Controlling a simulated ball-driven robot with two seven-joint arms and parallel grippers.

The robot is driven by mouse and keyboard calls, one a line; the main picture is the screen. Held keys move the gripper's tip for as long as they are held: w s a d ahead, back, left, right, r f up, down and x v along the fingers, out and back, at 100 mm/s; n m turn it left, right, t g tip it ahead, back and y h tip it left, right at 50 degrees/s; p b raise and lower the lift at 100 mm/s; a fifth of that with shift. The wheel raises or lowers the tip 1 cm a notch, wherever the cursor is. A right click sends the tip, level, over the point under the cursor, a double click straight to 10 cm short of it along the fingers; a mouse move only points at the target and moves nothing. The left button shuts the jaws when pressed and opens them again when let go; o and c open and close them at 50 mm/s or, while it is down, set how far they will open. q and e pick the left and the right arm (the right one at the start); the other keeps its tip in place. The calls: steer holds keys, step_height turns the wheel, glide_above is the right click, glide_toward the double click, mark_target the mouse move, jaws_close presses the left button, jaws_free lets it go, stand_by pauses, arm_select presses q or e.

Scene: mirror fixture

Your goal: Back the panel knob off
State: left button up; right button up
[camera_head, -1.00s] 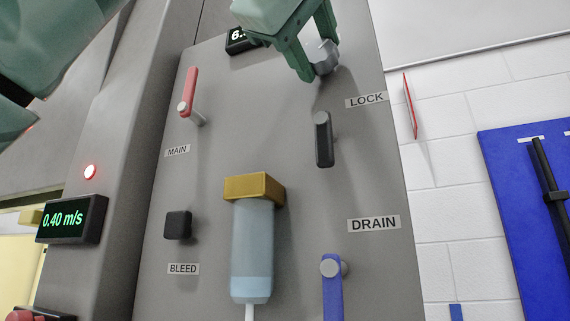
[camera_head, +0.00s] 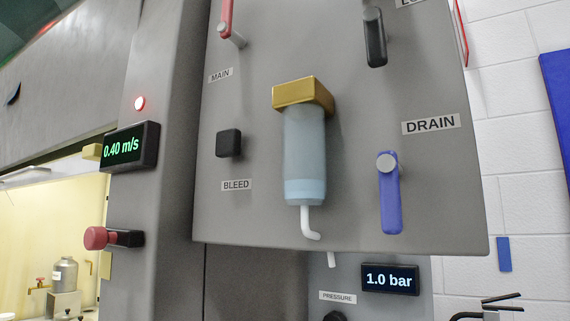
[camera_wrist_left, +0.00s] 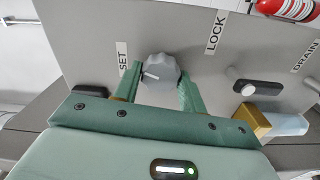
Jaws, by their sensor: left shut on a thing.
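The panel knob (camera_wrist_left: 160,68) is round and grey with a white pointer line, beside the SET label (camera_wrist_left: 122,55) in the left wrist view. My left gripper (camera_wrist_left: 160,76) has its two green fingers on either side of this knob and is shut on it. Part of the knob is hidden by the fingers. In the head view the grey panel (camera_head: 260,215) fills the middle, but its top is cut off, and neither the knob nor my left gripper shows there. My right gripper is in neither view.
The black LOCK lever (camera_head: 375,40) and red MAIN lever (camera_head: 226,18) stick out of the panel. Below are the brass-topped clear bowl (camera_head: 305,150), blue DRAIN lever (camera_head: 390,195) and black BLEED knob (camera_head: 229,143). The pressure display (camera_head: 389,280) reads 1.0 bar.

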arm_select(q)
steer(key=shift+w+d+f, duration=0.1)
steer(key=shift+f, duration=0.05)
steer(key=o, duration=1)
steer(key=b+v, duration=0.3)
steer(key=v, duration=1.3)
steer(key=shift+a+b, duration=0.2)
steer(key=shift+b, duration=0.15)
